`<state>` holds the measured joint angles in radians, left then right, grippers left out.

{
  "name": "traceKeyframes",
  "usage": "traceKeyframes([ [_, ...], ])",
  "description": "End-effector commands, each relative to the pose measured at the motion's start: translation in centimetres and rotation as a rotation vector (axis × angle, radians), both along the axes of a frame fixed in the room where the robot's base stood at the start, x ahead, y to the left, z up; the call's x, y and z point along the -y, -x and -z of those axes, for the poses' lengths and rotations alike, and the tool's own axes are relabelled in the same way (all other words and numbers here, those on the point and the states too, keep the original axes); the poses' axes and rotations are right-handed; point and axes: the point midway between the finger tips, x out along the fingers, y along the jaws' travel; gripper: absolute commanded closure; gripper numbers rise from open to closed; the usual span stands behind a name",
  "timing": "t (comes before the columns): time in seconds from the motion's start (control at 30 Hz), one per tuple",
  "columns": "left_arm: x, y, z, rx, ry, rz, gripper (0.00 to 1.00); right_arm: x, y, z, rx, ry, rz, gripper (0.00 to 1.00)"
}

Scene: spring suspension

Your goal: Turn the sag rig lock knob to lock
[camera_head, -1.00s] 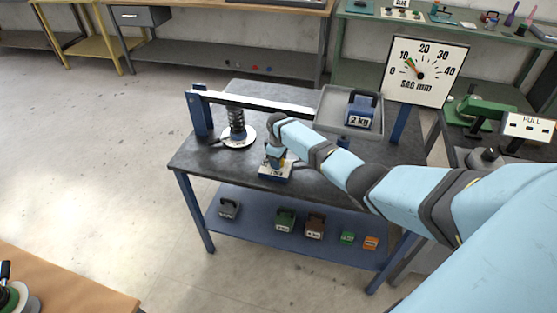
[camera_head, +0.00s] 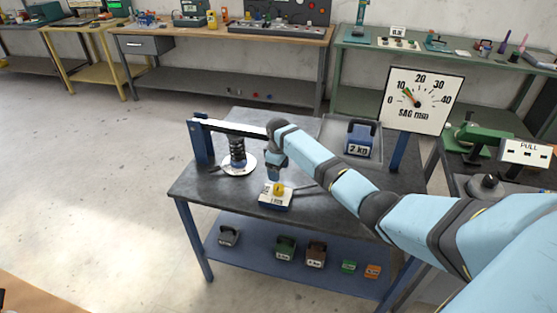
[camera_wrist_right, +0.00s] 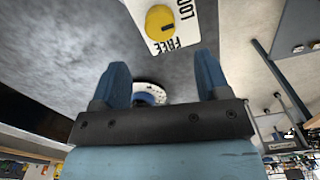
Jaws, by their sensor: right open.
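The sag rig lock knob (camera_head: 279,189) is yellow and sits on a white labelled block (camera_head: 272,203) on the dark rig table. In the right wrist view the knob (camera_wrist_right: 160,22) shows near the top, with a dark mark on its face and FREE and a partly cut-off word printed beside it. My right gripper (camera_head: 274,175) is above and just behind the block, apart from the knob. In the wrist view its two blue fingers (camera_wrist_right: 160,78) are spread, with nothing between them touching. My left gripper is out of view.
A spring on a round white base (camera_head: 238,164) stands left of the block, under the lever beam (camera_head: 235,128). A tray with a 2 kg weight (camera_head: 361,138) is behind my arm. The SAG dial (camera_head: 424,98) stands at right. Several weights lie on the lower shelf (camera_head: 300,243).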

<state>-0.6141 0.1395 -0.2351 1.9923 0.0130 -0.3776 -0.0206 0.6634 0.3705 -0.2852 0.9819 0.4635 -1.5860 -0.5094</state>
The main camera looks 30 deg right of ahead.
Motion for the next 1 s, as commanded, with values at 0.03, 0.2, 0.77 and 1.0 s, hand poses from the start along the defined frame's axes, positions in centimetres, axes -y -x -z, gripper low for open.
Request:
traceKeyframes([
  [0.03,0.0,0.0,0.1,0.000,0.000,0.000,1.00,0.1,-0.1,-1.1,0.004,0.001,0.000,0.31],
  [0.2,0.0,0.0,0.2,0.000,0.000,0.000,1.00,0.0,0.0,-3.6,0.003,0.001,0.000,0.31],
  [0.77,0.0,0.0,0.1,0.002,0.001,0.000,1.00,0.0,0.0,-4.7,0.000,0.000,0.000,0.31],
  [1.0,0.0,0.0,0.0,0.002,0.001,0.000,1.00,-0.5,0.4,-3.7,0.011,0.003,-0.002,0.31],
])
